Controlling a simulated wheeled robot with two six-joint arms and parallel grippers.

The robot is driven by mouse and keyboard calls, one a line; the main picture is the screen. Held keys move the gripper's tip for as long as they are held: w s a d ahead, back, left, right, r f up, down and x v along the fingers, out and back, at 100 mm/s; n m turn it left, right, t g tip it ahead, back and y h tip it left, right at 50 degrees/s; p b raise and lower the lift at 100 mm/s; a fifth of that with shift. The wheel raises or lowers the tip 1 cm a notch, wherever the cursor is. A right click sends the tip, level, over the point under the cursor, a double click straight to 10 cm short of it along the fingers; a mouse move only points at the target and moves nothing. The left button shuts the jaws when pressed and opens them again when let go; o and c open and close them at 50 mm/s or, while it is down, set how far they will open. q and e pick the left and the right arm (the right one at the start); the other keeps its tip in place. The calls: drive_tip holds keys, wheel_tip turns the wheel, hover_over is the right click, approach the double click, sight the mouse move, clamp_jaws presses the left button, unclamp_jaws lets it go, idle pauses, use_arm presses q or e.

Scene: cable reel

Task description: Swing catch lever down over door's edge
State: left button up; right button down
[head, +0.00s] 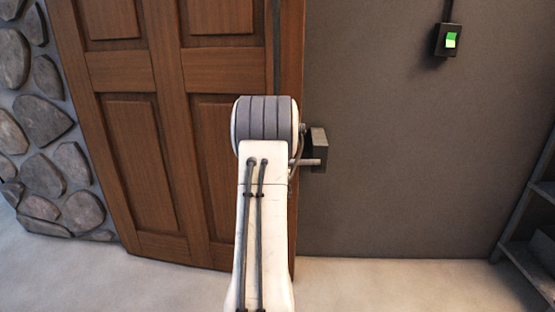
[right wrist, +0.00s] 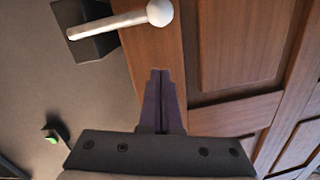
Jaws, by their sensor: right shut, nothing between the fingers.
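The catch lever is a pale rod with a round white knob (right wrist: 160,12), seen at the top of the right wrist view. It sticks out sideways from a dark mounting block (right wrist: 88,28) on the wall, and its knob appears over the wood near the door's edge. In the head view the block (head: 319,148) sits just right of the brown panelled door (head: 170,130); my arm hides the rod's left end. My right gripper (right wrist: 160,72) is shut and empty, its tips apart from the rod in the picture. My left gripper is not in view.
A switch box with a green light (head: 450,40) hangs on the grey wall at upper right. A dark shelf rack (head: 530,250) stands at the right edge. A stone wall (head: 45,130) is left of the door. The floor between door and rack looks clear.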

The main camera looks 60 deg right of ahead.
drive_tip(key=shift+v, duration=1.2)
drive_tip(key=shift+w, duration=0.1)
